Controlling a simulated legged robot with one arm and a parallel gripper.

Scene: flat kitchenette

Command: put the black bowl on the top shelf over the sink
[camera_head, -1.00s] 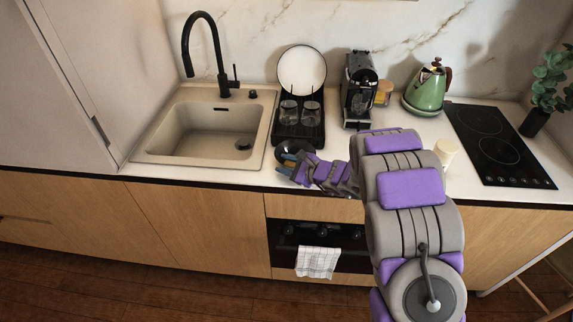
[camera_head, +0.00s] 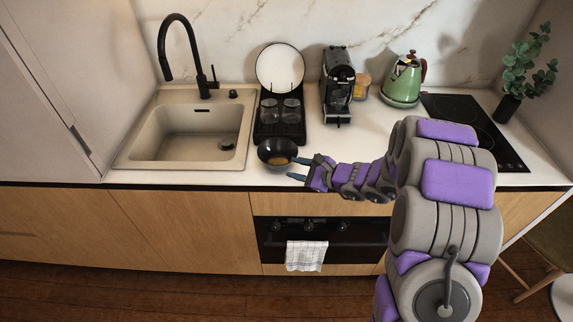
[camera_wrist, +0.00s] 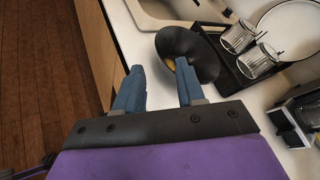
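The black bowl (camera_head: 272,147) sits on the white counter, in front of the drying rack and right of the sink. Its inside shows a brownish patch. In the wrist view the bowl (camera_wrist: 207,58) lies beyond the fingertips, partly hidden by the right finger. My gripper (camera_head: 298,168) is at the bowl's right front side, its blue fingers pointing left. In the wrist view the gripper (camera_wrist: 159,78) has its fingers wide apart with nothing held between them. One fingertip overlaps the bowl's rim in view; I cannot tell if it touches. No shelf over the sink is in view.
The sink (camera_head: 190,165) with a tall black faucet (camera_head: 163,45) is at left. The black rack (camera_head: 280,133) holds glasses and a white plate (camera_head: 280,67). A coffee machine (camera_head: 338,85), green kettle (camera_head: 402,82) and hob (camera_head: 480,130) stand to the right.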

